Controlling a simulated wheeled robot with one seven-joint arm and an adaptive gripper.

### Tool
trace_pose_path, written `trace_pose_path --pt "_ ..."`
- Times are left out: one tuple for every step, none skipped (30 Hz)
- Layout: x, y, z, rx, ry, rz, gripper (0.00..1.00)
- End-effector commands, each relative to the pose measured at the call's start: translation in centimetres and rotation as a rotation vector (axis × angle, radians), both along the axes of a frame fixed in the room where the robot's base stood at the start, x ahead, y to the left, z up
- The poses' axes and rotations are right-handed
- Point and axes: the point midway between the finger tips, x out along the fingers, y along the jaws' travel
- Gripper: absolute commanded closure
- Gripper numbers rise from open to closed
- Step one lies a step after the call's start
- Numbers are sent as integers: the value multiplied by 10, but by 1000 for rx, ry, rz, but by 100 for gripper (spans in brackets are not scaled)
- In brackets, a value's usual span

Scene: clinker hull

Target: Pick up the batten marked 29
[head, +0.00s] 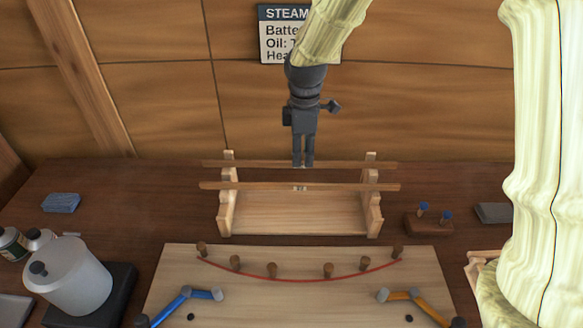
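Two thin wooden battens lie across a wooden rack (228,210), one behind the other. The rear batten (240,164) is at the back of the rack and the front batten (250,186) is nearer to me. Small pale marks show near the middle of both, too small to read, so I cannot tell which is 29. My gripper (303,165) points down at the middle of the rear batten, its fingertips overlapping it in the head view. The two fingers look close together with a narrow gap. Whether they hold the batten is not clear.
In front lies a pale board (300,300) with several pegs, a red curved line (300,279) and blue and orange clamps. A white kettle-like container (70,275) stands left, a blue block (61,203) behind it. A wooden block with blue-topped pegs (429,224) sits right. A wall rises behind.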

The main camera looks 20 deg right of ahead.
Motion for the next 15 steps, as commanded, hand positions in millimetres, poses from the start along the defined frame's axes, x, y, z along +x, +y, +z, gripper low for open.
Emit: trace_pose_path --pt "-3 0 0 0 -1 1 64" --pt "-4 0 -1 -1 -2 1 64" --pt "-6 0 -2 -1 -3 1 64" --pt "-7 1 -5 -1 -3 2 64" --pt "-8 1 -7 -1 -4 2 64" --pt "-9 1 -12 -1 -4 2 64" --pt "-9 1 -16 -1 -3 2 64" --pt "-9 1 -21 -1 -3 2 64" --pt "-7 1 -26 -1 -2 2 64" --pt "-5 1 -31 -1 -1 2 64" --pt "-3 1 -35 -1 1 2 64" --pt "1 1 -41 -1 3 2 64" --pt "2 1 -45 -1 5 3 64" --pt "4 1 -49 -1 7 3 64" --pt "6 1 -53 -1 8 3 64"
